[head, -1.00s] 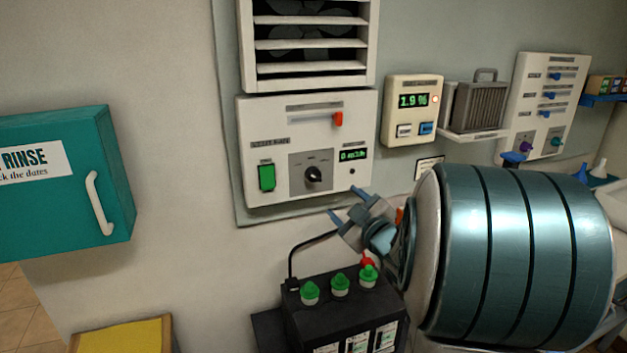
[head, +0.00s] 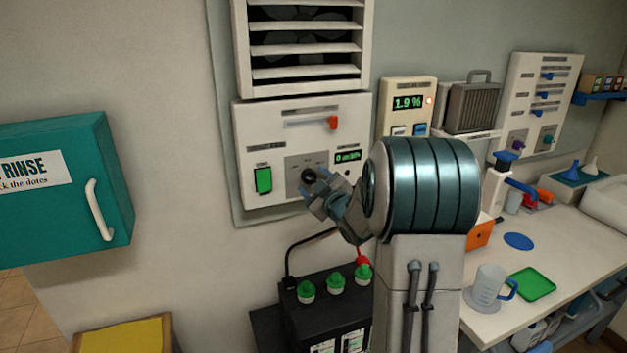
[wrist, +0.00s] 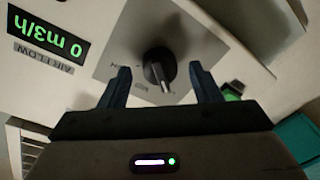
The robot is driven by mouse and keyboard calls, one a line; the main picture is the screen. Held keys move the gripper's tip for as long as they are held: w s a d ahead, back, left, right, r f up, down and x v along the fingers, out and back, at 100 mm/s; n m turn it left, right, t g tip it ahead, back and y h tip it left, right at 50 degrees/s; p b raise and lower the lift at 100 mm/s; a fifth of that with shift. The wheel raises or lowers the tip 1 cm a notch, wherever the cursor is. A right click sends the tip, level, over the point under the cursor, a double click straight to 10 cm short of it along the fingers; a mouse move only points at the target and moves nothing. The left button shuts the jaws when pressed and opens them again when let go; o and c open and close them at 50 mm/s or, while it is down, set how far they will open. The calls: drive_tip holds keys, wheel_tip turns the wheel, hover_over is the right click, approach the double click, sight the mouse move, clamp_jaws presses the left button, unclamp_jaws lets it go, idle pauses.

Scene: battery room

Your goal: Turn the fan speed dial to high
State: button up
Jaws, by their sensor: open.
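The fan speed dial is a black knob (head: 309,175) on a grey plate on the white fan control panel (head: 250,125). In the wrist view the dial (wrist: 158,70) lies just beyond and between my fingertips, with a light pointer line on it. My gripper (head: 318,190) is at the dial in the head view, and my arm hides part of the plate. In the wrist view my gripper (wrist: 163,80) is open, its two blue fingers on either side of the dial with gaps. The airflow display (wrist: 48,35) reads 0 m3/h.
A green switch (head: 263,180) sits left of the dial, and a red-handled slider (head: 332,123) is above it. A louvred fan vent (head: 305,45) is above the panel. A black battery (head: 325,315) with green caps stands below my gripper. A teal cabinet (head: 85,200) is at left.

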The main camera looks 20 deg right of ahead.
drive_tip(key=shift+w, duration=0.1)
drive_tip(key=c, duration=1)
drive_tip(key=shift+f+m+b, duration=0.1)
drive_tip(key=shift+m+b, duration=0.3)
drive_tip(key=shift+b, duration=0.05)
drive_tip(key=m+b, duration=0.2)
drive_tip(key=m, duration=0.1)
drive_tip(key=shift+f, duration=0.1)
drive_tip(key=m+b, duration=0.1)
drive_tip(key=m, duration=0.2)
drive_tip(key=m+b, duration=0.1)
drive_tip(key=m, duration=0.1)
drive_tip(key=shift+a+m+t+h+b, duration=0.1)
drive_tip(key=shift+m+t+h+b, duration=0.2)
drive_tip(key=shift+m+t+b, duration=0.1)
drive_tip(key=m+b, duration=0.1)
drive_tip(key=m, duration=0.4)
drive_tip(key=shift+m+h, duration=0.3)
drive_tip(key=shift+m, duration=0.1)
drive_tip(key=m, duration=0.5)
drive_tip(key=shift+a+h, duration=0.15)
drive_tip(key=shift+h, duration=0.25)
drive_tip(key=shift+m, duration=0.5)
